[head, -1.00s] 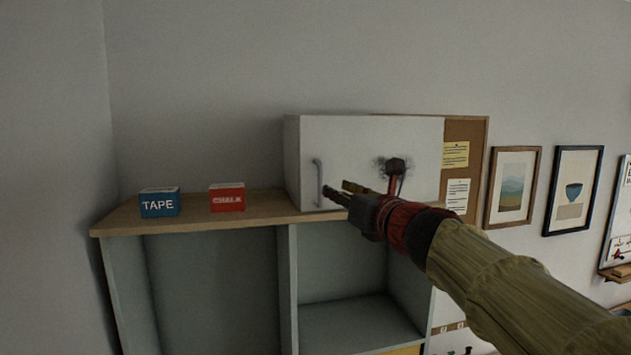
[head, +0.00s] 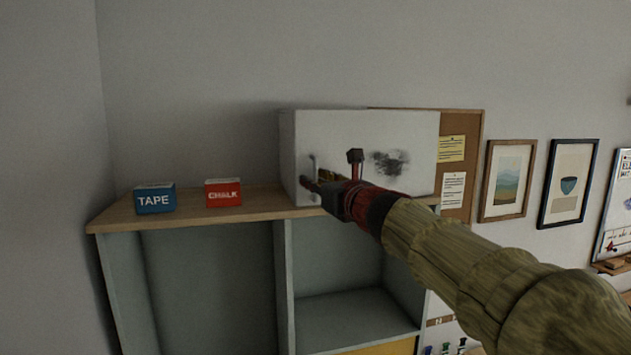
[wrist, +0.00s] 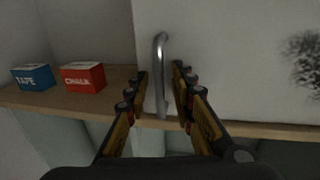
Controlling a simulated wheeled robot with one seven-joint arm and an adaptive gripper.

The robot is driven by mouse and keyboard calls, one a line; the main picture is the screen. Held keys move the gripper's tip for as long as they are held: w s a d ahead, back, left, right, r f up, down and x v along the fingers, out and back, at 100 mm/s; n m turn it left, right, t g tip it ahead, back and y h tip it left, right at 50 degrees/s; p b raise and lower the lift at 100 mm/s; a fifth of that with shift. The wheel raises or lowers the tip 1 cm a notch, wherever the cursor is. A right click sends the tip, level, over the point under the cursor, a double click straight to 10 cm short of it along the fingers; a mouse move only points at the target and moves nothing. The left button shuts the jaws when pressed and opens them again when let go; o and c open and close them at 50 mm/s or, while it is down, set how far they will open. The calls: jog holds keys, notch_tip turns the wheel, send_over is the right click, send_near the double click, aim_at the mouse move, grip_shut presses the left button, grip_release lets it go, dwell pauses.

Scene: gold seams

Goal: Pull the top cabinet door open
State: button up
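The top cabinet (head: 350,135) is a white box on the wooden top of a shelf unit. Its door looks closed and has a dark smudge (head: 390,162) right of centre. A vertical metal bar handle (wrist: 161,70) is near the door's left edge. In the head view my gripper (head: 316,180) is in front of the handle and hides part of it. In the wrist view my gripper (wrist: 160,82) is open, with one finger on each side of the handle's lower part. A gap shows between the handle and each finger.
A blue TAPE box (head: 155,199) and a red CHALK box (head: 223,193) stand on the wooden shelf top (head: 262,203), left of the cabinet. Open compartments (head: 345,318) are below. A corkboard (head: 462,163) and framed pictures (head: 509,180) hang on the wall to the right.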

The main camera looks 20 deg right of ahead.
grip_shut()
dwell(0.9)
